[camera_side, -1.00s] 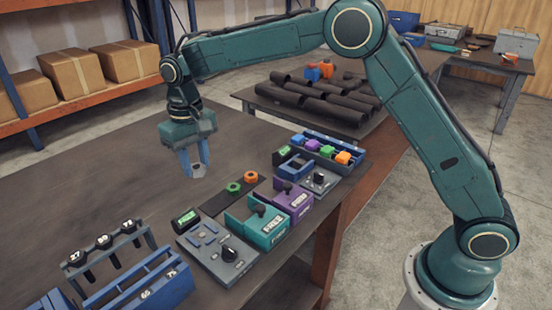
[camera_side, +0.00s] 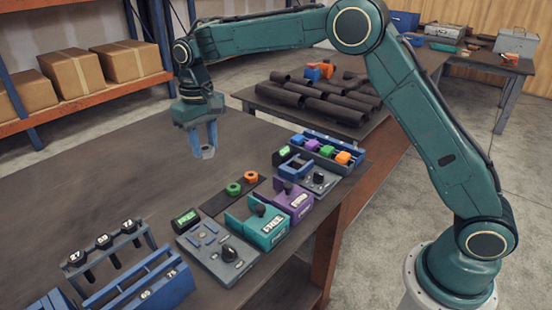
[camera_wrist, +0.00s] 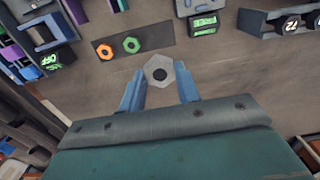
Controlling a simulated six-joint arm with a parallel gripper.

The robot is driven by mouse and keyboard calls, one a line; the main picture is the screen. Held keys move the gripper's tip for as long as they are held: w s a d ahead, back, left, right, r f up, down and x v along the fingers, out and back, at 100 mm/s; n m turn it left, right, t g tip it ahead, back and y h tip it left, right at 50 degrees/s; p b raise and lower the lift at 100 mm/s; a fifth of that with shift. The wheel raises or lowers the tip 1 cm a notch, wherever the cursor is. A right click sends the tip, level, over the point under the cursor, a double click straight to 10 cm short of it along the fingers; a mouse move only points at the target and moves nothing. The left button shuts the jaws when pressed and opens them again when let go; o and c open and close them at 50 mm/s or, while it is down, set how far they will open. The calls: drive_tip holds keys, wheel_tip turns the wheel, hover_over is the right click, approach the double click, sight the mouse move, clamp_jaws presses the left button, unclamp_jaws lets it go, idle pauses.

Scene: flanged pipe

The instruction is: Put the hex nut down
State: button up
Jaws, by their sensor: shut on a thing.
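My gripper (camera_side: 206,152) hangs above the bare table, pointing down. Its two blue fingers are shut on a grey hex nut (camera_side: 208,152). In the wrist view the hex nut (camera_wrist: 159,73) sits between the fingertips of my gripper (camera_wrist: 160,84), with its dark hole facing the camera. The nut is above the table, apart from the other parts. A green nut (camera_side: 233,188) and an orange nut (camera_side: 251,177) lie side by side on a dark strip (camera_side: 216,203) to the right.
A teal holder (camera_side: 268,233) and a purple holder (camera_side: 297,207) stand beyond the strip, near a control panel (camera_side: 215,250).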

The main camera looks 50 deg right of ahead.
sight(206, 148)
wheel_tip(206, 148, down, 16)
drive_tip(key=shift+r, duration=0.15)
idle(0.7)
drive_tip(key=o, duration=0.8)
wheel_tip(206, 148, up, 11)
drive_tip(key=shift+r, duration=0.5)
drive_tip(key=shift+r, duration=0.1)
idle(0.7)
